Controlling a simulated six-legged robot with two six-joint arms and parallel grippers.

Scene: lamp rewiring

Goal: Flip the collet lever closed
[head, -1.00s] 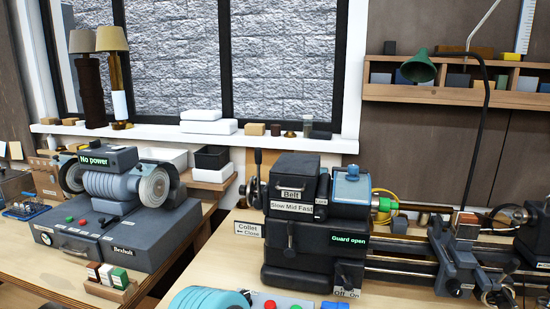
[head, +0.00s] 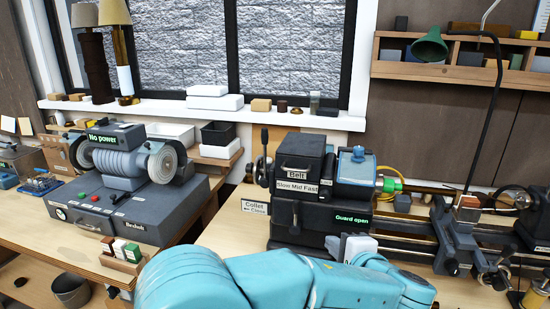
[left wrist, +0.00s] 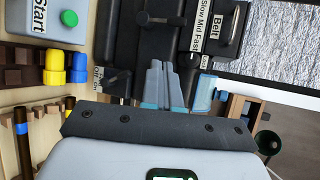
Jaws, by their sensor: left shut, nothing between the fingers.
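The collet lever (head: 265,148) stands upright with a dark knob at the left end of the lathe headstock (head: 297,215). The collet sign (head: 255,207), reading "Collet" and "Close" with a left-pointing arrow, is below it. My left gripper (head: 352,246) is in front of the headstock, to the right of and below the lever, apart from it. In the left wrist view its two grey fingers (left wrist: 161,68) are together and empty, pointing at the dark machine front. I cannot make out the collet lever in that view. My right gripper is not in view.
The blue-topped guard (head: 356,167), labelled "Guard open", is right of the belt box (head: 300,165). A bench grinder (head: 125,165) is on the left bench. The left wrist view shows a Start box (left wrist: 58,22) and yellow and blue caps (left wrist: 64,68). A lamp (head: 432,47) is at right.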

